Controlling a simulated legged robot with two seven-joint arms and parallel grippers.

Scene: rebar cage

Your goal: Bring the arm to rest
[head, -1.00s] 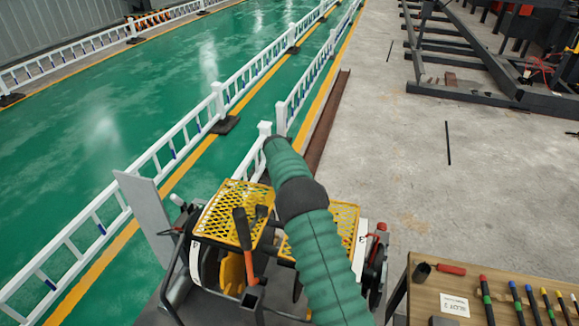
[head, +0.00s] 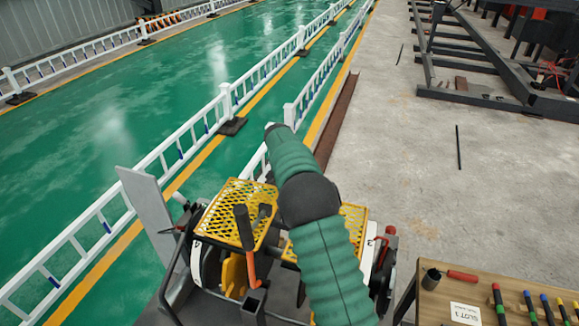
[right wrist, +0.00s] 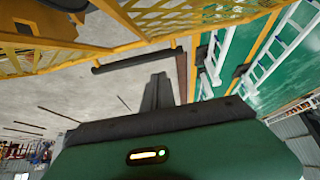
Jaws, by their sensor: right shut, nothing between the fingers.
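My right arm (head: 309,197), in a green ribbed sleeve with a dark joint band, rises from the bottom of the head view and points forward and a little left, over the machine with yellow mesh guards. Its gripper is hidden beyond the sleeve in the head view. In the right wrist view my right gripper (right wrist: 157,92) shows as dark fingers held together, with nothing between them. My left arm and gripper are in neither view.
The machine's yellow mesh guard (head: 232,212) lies beside and below the arm; yellow mesh also fills the wrist view's top. A wooden table (head: 437,300) with coloured-handled tools stands at right. White fencing (head: 226,100) lines the green floor. Concrete floor (head: 415,150) is largely clear.

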